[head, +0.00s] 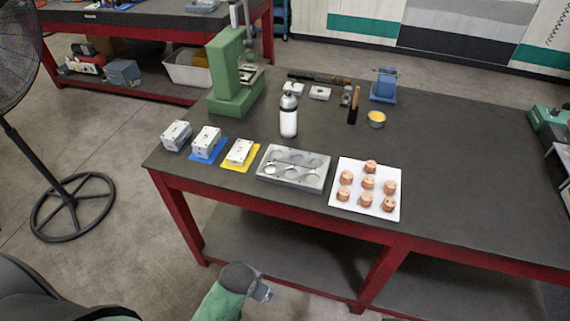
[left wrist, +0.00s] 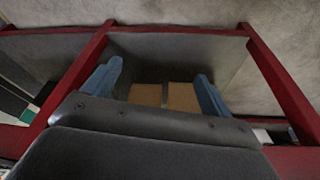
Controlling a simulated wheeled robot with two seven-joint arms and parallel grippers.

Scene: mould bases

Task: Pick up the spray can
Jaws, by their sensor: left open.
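The spray can (head: 288,116), a white cylinder with a dark and silver top, stands upright on the dark workbench top (head: 455,165), behind the grey mould tray. My left gripper (head: 263,291) is low in front of the bench, below its top and well apart from the can. In the left wrist view the left gripper (left wrist: 158,75) shows two blue fingers spread wide with nothing between them. That view faces the bench's red frame and lower shelf, and the can is not in it. My right gripper is in neither view.
A grey mould tray (head: 268,173) and a white board (head: 389,211) with several copper-coloured pieces lie in front of the can. White blocks (head: 206,141) stand to the left. A green press (head: 228,75) is behind left; a blue device (head: 384,85) is behind right.

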